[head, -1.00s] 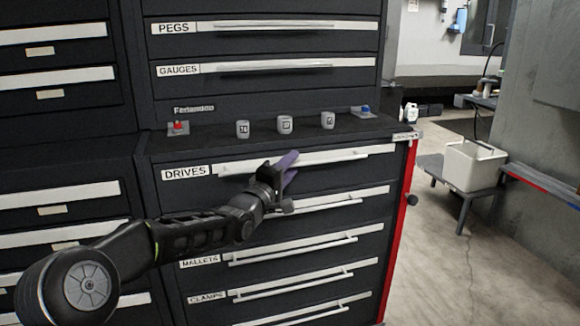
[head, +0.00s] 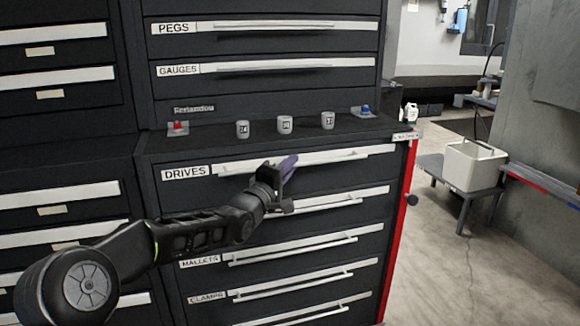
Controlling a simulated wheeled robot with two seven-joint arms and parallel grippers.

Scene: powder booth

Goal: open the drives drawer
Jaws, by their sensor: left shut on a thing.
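The drives drawer (head: 230,192) is the top drawer of the lower cabinet, with a white "DRIVES" label at its left. Its front looks flush with the cabinet, so it appears closed. Its long pale handle (head: 335,157) runs along the upper edge of the front. My right gripper is not in view.
Several labelled drawers lie below, including mallets (head: 200,263) and clamps (head: 207,297). Grey cups (head: 285,124), a red-topped item (head: 178,127) and a blue-topped item (head: 363,111) stand on the ledge above. A white bin (head: 472,165) sits on a bench at the right. Floor there is clear.

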